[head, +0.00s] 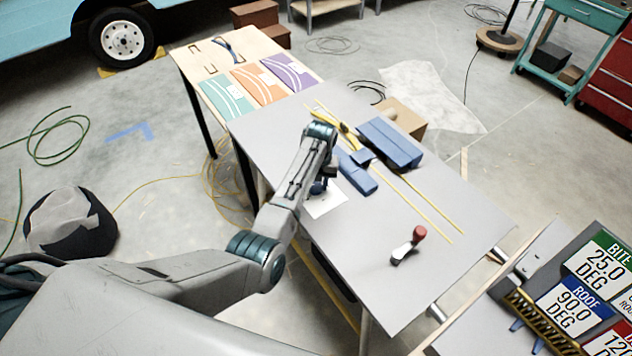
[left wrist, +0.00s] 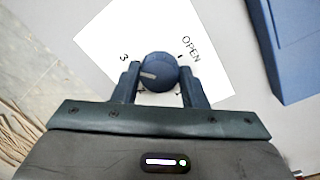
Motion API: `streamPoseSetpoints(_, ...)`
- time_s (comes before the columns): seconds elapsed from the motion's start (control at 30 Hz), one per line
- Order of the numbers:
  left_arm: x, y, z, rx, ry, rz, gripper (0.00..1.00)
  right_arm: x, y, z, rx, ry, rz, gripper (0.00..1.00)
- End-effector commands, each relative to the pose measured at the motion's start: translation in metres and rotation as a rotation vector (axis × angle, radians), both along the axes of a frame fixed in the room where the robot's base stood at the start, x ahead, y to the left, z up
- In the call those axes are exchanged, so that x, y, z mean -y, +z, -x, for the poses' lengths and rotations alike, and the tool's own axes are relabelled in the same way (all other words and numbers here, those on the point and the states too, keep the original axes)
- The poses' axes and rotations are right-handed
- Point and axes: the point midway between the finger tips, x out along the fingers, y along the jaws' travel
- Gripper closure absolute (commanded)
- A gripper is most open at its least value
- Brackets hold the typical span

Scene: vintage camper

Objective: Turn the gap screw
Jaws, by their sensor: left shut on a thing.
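The gap screw is a round dark blue knob (left wrist: 159,68) with a white pointer line, seen in the left wrist view. It stands over a white card (left wrist: 105,35) that reads "OPEN", "1" and "3"; other marks are hidden. The pointer line aims to the left. My left gripper (left wrist: 159,80) has a finger on each side of the knob and is shut on it. In the head view my left gripper (head: 319,186) is low over the card (head: 326,204), and my own arm mostly hides the knob. My right gripper is not in view.
A blue machine (head: 390,143) with yellow rods stands on the grey table (head: 440,205) just beyond the gripper. A red-handled tool (head: 418,234) lies nearer the table's right end. Coloured panels (head: 258,86) lie at the far left. Angle signs (head: 570,305) sit at lower right.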

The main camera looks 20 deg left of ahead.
Motion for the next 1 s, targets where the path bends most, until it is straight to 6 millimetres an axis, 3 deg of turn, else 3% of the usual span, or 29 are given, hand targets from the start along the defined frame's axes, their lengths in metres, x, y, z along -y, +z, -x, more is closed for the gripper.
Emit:
streamPoseSetpoints(0.33,0.0,0.001,-0.001,0.003,-0.003,-0.001,0.84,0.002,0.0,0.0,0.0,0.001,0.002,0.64)
streamPoseSetpoints(0.37,0.0,0.001,-0.001,0.003,-0.003,-0.001,0.6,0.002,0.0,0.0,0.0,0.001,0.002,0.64)
streamPoseSetpoints(0.47,0.0,0.001,-0.001,0.002,-0.003,0.0,0.4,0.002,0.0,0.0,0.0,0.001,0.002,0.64)
streamPoseSetpoints(0.8,0.0,0.003,-0.001,0.001,-0.002,0.0,0.4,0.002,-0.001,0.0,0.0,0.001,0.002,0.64)
streamPoseSetpoints(1.0,0.002,0.029,-0.001,0.005,-0.001,0.001,0.4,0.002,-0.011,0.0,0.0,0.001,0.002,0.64)
